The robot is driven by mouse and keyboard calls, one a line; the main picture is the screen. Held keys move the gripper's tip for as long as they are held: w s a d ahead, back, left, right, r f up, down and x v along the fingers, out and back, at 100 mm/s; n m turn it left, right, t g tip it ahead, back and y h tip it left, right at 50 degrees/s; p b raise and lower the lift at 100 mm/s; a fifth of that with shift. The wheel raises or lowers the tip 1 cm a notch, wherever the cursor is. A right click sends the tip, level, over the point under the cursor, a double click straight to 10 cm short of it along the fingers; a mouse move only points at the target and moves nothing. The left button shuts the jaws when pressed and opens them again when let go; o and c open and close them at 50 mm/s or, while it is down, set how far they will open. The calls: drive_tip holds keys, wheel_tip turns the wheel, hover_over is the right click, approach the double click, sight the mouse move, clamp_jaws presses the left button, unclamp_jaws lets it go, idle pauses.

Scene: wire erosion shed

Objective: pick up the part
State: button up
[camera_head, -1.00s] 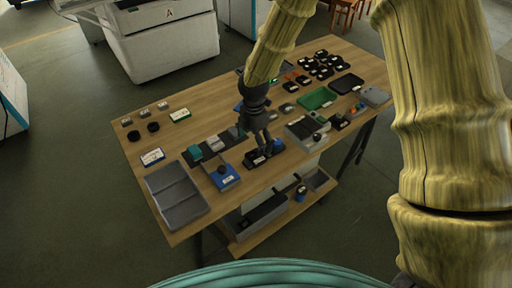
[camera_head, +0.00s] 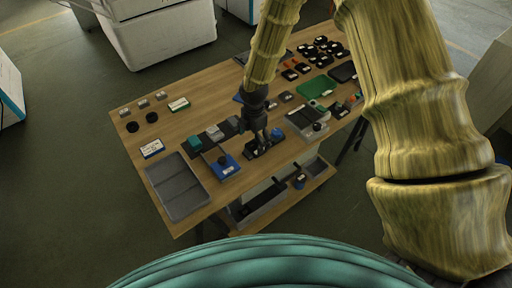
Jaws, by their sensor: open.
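My gripper (camera_head: 261,138) is a dark gripper at the end of my arm, open and pointing down over the front middle of the wooden table. Just beneath its fingers is a black fixture (camera_head: 268,148) with a small light label. Which item is the part is not clear from this view, and the fingers hide some of what lies under them. I cannot tell whether the fingertips touch the fixture. Nothing shows between the fingers.
The wooden table (camera_head: 188,128) holds a grey divided tray (camera_head: 175,188) and a blue fixture (camera_head: 224,164) to the left. A grey block fixture (camera_head: 309,128), a green tray (camera_head: 318,87) and several black items lie to the right. The table's left middle has bare room.

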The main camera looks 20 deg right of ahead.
sight(256, 144)
drive_tip(key=shift+w+d+f+p, duration=0.1)
drive_tip(key=shift+d+f+p, duration=0.15)
drive_tip(key=shift+f, duration=0.4)
drive_tip(key=shift+w+d+f+p, duration=0.1)
drive_tip(key=shift+f+p, duration=0.25)
drive_tip(key=shift+f, duration=1.2)
drive_tip(key=c, duration=1.5)
